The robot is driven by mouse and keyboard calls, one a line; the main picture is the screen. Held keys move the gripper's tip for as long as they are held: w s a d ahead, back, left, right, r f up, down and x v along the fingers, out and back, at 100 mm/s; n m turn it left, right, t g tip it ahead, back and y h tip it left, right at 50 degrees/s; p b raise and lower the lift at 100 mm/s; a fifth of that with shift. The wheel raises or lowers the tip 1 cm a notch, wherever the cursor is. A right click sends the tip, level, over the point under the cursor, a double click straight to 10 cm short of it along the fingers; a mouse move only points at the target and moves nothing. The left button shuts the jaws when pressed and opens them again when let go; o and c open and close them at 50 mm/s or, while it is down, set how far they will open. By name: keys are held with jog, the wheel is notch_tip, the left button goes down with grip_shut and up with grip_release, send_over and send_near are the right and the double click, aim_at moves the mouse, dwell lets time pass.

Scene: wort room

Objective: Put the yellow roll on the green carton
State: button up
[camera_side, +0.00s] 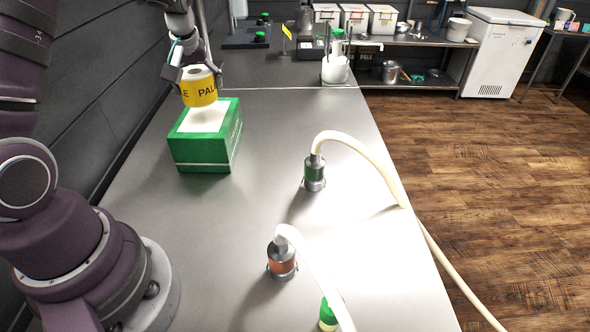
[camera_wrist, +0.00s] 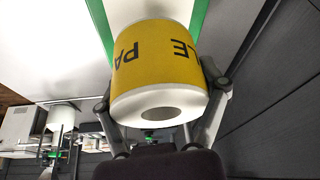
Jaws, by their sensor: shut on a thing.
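The yellow roll (camera_side: 199,91), with black lettering and white ends, is held in my gripper (camera_side: 198,76) above the green carton (camera_side: 202,150). The carton has a white top and stands on the steel bench. In the side view the roll's lower edge appears just above the carton's top, over its far part; I cannot tell whether they touch. In the wrist view, the roll (camera_wrist: 158,62) sits between the two fingers of my gripper (camera_wrist: 163,92), and the carton's green edge (camera_wrist: 101,28) shows behind it.
A green-banded hose coupling (camera_side: 314,178) and an orange-banded one (camera_side: 282,262) stand on the bench with pale hoses. A green-capped bottle (camera_side: 328,312) is at the front. A white flask (camera_side: 336,66) stands farther back.

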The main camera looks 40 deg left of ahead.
aim_at(198, 76)
jog(key=shift+w+a+f, duration=0.1)
jog(key=shift+w+f, duration=0.1)
jog(key=shift+f, duration=1.55)
jog(key=o, duration=1.2)
jog(key=shift+f, duration=0.1)
jog(key=shift+o, duration=0.2)
jog(key=shift+m, duration=0.3)
jog(key=v, duration=1.3)
jog(key=shift+s+d, duration=0.1)
jog(key=shift+d, duration=0.25)
jog(key=s+d+m+t+h, duration=0.3)
jog(key=s+d+m, duration=0.8)
jog(key=d, duration=0.4)
jog(key=shift+d+f+h, duration=0.25)
jog(key=shift+d+h, duration=0.05)
jog(key=shift+h, duration=0.2)
